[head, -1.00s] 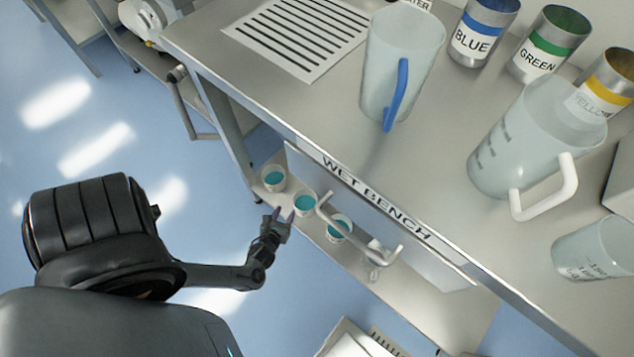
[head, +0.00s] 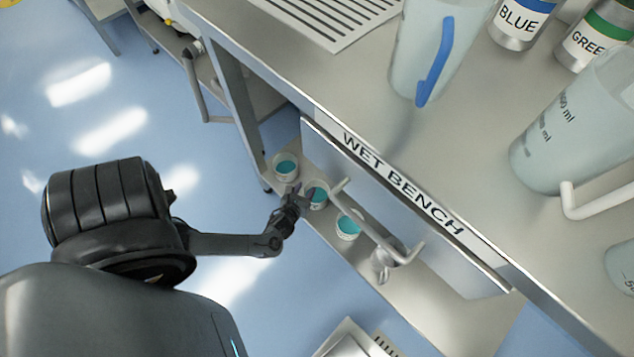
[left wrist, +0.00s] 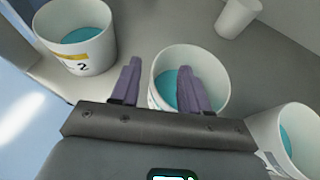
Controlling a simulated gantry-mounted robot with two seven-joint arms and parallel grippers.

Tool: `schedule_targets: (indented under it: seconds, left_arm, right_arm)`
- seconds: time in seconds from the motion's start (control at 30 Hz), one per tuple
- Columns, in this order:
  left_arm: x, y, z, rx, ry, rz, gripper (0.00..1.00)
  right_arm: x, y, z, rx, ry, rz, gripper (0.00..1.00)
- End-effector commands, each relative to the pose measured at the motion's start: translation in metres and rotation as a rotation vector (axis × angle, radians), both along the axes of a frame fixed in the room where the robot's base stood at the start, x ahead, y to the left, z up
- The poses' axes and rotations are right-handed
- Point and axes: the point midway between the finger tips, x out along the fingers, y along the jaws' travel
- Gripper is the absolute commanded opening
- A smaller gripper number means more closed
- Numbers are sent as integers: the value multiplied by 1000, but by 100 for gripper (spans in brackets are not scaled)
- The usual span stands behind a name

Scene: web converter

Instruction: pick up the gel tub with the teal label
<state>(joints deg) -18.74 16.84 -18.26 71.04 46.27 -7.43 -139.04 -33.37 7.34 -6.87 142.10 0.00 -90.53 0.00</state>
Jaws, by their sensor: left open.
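Three white tubs with teal gel stand in a row on the shelf under the bench: the far tub (head: 286,167), the middle tub (head: 318,198) and the near tub (head: 348,226). My left gripper (head: 302,190) is open beside the middle tub. In the left wrist view my left fingers (left wrist: 158,85) are apart; the right one overlaps the mouth of the middle tub (left wrist: 216,92), the left one lies outside its rim. The left tub (left wrist: 72,45) there has a yellow-orange label with a 2. The right tub (left wrist: 290,145) is cut off. No teal label is readable.
A clear vessel (head: 385,262) stands past the near tub. A small white cup (left wrist: 238,17) stands behind the tubs. Jugs stand on the bench.

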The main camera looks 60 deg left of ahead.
Motion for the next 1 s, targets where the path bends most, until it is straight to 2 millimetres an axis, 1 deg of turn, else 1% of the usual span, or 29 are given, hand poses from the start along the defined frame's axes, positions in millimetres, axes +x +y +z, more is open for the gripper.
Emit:
schedule_targets:
  seconds: [0.03,0.1,0.2,0.43,0.73,1.0]
  left_arm:
    - [5,5,-8,1,-3,0,45]
    - [11,8,-10,-1,-2,-1,45]
    - [15,12,-10,0,-2,0,45]
    - [15,12,-9,-1,-1,0,45]
    - [15,12,-9,-1,0,-1,0]
    - [15,12,-9,-1,-1,0,0]
  right_arm:
    - [0,0,-11,0,0,0,43]
    - [0,0,-16,0,0,-1,43]
    - [0,0,-18,2,1,-1,43]
    - [0,2,-16,9,0,-5,43]
    - [1,3,-15,11,-2,-7,43]
    - [1,2,-15,10,-3,-6,43]
